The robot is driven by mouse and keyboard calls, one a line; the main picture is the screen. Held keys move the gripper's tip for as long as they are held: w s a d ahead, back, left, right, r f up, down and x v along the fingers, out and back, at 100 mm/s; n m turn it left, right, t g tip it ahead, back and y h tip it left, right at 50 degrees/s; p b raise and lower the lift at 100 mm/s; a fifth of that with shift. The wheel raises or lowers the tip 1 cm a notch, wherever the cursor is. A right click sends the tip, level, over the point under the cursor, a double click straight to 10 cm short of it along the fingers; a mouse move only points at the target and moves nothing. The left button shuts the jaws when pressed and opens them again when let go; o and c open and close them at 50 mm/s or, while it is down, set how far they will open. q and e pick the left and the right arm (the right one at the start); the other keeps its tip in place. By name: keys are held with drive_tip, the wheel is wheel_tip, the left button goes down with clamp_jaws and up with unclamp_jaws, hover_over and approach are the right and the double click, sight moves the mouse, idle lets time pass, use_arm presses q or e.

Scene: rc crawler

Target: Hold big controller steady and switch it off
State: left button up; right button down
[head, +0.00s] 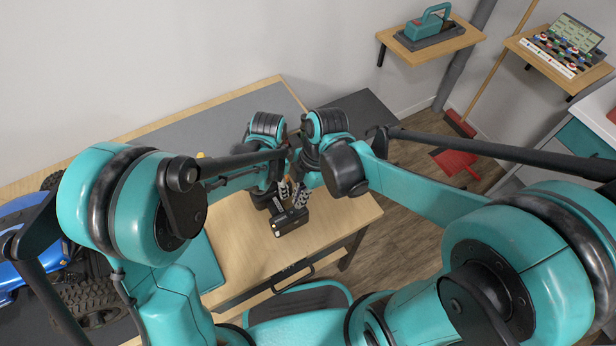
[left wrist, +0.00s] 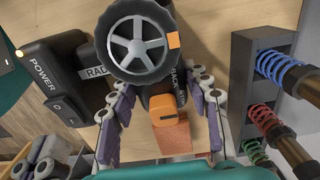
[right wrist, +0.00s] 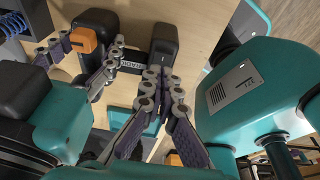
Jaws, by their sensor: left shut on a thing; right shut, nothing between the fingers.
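The big controller (left wrist: 140,45) is black with a grey-spoked wheel, an orange trigger (left wrist: 167,105) and a box marked POWER (left wrist: 62,75). A rocker switch (left wrist: 66,110) marked O and I is on that box, and a yellow light (left wrist: 19,53) shows at its corner. In the head view the box (head: 290,222) is over the wooden table top. My left gripper (left wrist: 165,108) is shut on the controller's grip, with fingers on both sides. My right gripper (right wrist: 163,75) is shut and empty, with its tips close to the box (right wrist: 165,45); contact cannot be told.
A grey rack with blue, red and green springs (left wrist: 285,72) stands beside the controller. A blue crawler (head: 25,235) with big tyres is at the left. The wooden table (head: 335,228) has bare room right of the controller. Wall shelves (head: 430,42) are at the back right.

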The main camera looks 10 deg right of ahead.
sight(296, 211)
drive_tip(key=v, duration=1.1)
drive_tip(key=shift+d, duration=0.35)
drive_tip(key=shift+w+r, duration=0.1)
drive_tip(key=shift+r, duration=0.05)
drive_tip(key=shift+a+r+y, duration=0.35)
drive_tip(key=shift+a+y, duration=0.15)
drive_tip(key=shift+a, duration=0.15)
drive_tip(key=x, duration=0.9)
drive_tip(key=d+x, duration=0.1)
drive_tip(key=x, duration=0.4)
drive_tip(key=shift+f, duration=0.1)
drive_tip(key=shift+s, duration=0.25)
